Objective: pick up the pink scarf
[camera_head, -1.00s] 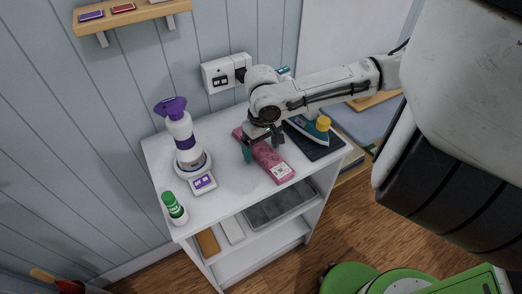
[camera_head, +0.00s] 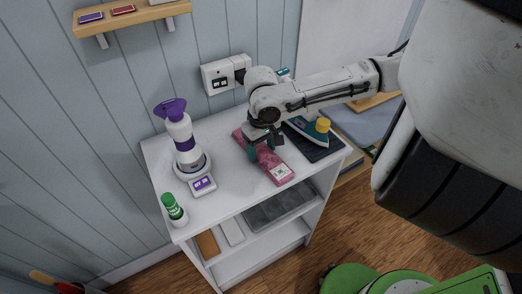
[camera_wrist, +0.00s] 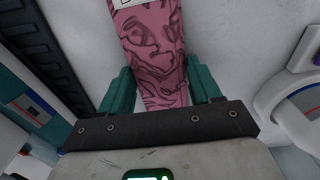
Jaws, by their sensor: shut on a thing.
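The pink scarf (camera_head: 273,164) is a long folded strip with a dark pattern and a white label near its front end. It lies on the white shelf unit's top. My gripper (camera_head: 262,150) is over the middle of the scarf in the head view. In the wrist view the scarf (camera_wrist: 150,50) runs between the two teal fingers of my gripper (camera_wrist: 160,92), which are shut on its sides. The scarf appears to rest on the top, with no clear gap under it. The part of the scarf under the gripper is hidden.
A white and purple bottle (camera_head: 180,135) stands on a scale (camera_head: 203,184) to the left. A green-capped bottle (camera_head: 174,208) is at the front left corner. An iron (camera_head: 310,130) on a dark pad (camera_head: 328,151) is close on the right. A wall socket (camera_head: 222,76) is behind.

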